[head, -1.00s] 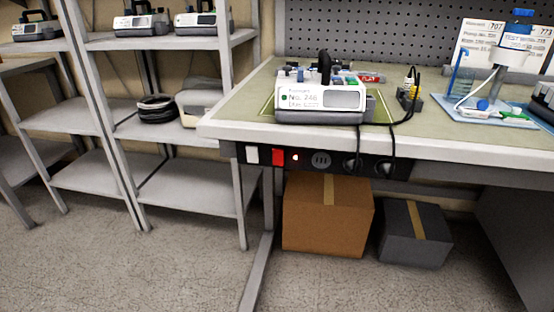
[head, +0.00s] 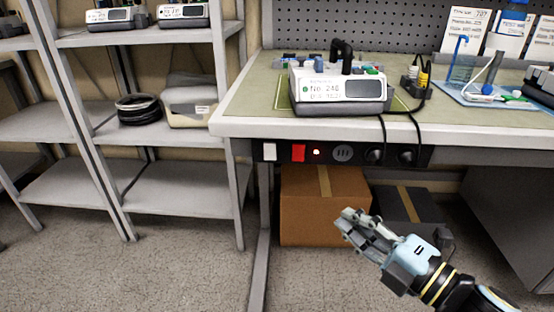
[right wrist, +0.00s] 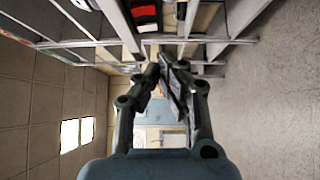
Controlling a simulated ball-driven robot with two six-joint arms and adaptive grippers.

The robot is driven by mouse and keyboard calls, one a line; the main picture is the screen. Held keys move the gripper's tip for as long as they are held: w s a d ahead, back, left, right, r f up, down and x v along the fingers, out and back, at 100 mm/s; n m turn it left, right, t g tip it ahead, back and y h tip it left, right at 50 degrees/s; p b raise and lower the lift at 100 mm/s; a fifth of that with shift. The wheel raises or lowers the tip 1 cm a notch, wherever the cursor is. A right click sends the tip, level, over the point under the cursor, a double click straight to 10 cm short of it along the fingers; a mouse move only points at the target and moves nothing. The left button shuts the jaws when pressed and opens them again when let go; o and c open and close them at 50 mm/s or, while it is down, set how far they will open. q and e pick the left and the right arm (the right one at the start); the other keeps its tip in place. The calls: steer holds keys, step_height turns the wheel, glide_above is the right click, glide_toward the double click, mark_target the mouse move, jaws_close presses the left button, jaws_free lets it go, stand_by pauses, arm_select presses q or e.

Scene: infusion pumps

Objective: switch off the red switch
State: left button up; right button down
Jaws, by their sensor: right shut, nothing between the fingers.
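The red switch (head: 298,152) is on the black power strip (head: 325,153) under the front edge of the workbench, between a white switch (head: 269,152) and a small lit red light (head: 317,152). In the right wrist view, turned sideways, the red switch (right wrist: 145,11) shows near the top edge. My right gripper (head: 347,219) is shut and empty, below and to the right of the switch and apart from it. Its fingers (right wrist: 162,64) also show in the right wrist view. My left gripper is not in view.
A pump (head: 340,92) stands on the workbench (head: 450,125); cables run from the bench to the strip's sockets. A cardboard box (head: 322,205) and a dark box (head: 405,206) stand below. Shelves (head: 165,190) are at left. Floor in front is clear.

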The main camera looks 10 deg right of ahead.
mark_target(302, 159)
steer(key=shift+n+y, duration=0.5)
steer(key=shift+n, duration=0.3)
steer(key=w+a+r, duration=0.1)
steer(key=w, duration=0.3)
steer(key=w+a+r, duration=0.2)
steer(key=w, duration=0.2)
steer(key=w+a+r, duration=0.1)
steer(key=w+a, duration=0.1)
steer(key=w, duration=0.3)
steer(key=shift+a+r, duration=0.25)
steer(key=shift+r, duration=0.05)
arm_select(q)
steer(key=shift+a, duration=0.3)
arm_select(e)
steer(key=shift+w+d+r+p, duration=0.1)
steer(key=shift+w+r+p, duration=0.1)
steer(key=shift+w+p, duration=0.2)
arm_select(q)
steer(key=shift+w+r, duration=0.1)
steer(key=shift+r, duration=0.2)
arm_select(e)
steer(key=shift+s, duration=0.1)
